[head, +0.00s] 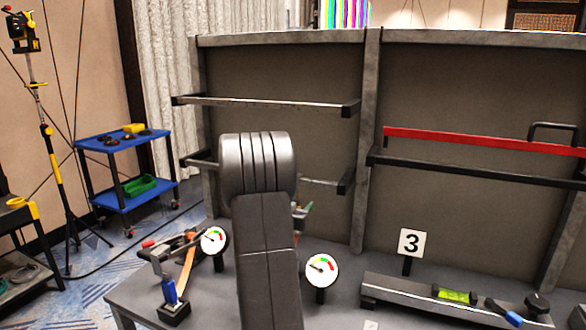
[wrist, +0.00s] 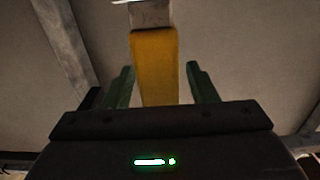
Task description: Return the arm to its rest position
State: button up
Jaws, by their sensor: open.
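My arm (head: 264,230) rises in the middle of the head view, its thick dark link and rounded joint covering part of the bench and wall frame. In the wrist view my gripper (wrist: 160,67) shows two green fingers, spread apart and open. A yellow bar-like thing (wrist: 155,60) with a grey end shows between the fingers in the picture, with gaps on both sides. I cannot tell how far beyond the fingers it is. The gripper is mostly hidden behind my arm in the head view; a small greenish bit shows at the arm's right edge.
A grey bench (head: 215,285) carries two dial gauges, an orange-handled tool (head: 187,255), a blue-handled item (head: 170,290) and a number 3 sign (head: 411,243). A rail (head: 430,295) holds a green level. Behind stands a panel frame with a red bar (head: 480,142). A blue cart (head: 125,170) stands left.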

aim_at(298, 197)
jog(key=r+p, duration=0.1)
jog(key=s+r, duration=0.1)
jog(key=r, duration=0.1)
jog(key=shift+a+r+p, duration=0.2)
jog(key=shift+r+p, duration=0.05)
jog(key=shift+p, duration=0.1)
jog(key=f+b+v, duration=0.1)
jog(key=v, duration=1.4)
jog(key=shift+s+d, duration=0.25)
jog(key=shift+s, duration=0.05)
jog(key=shift+f, duration=0.1)
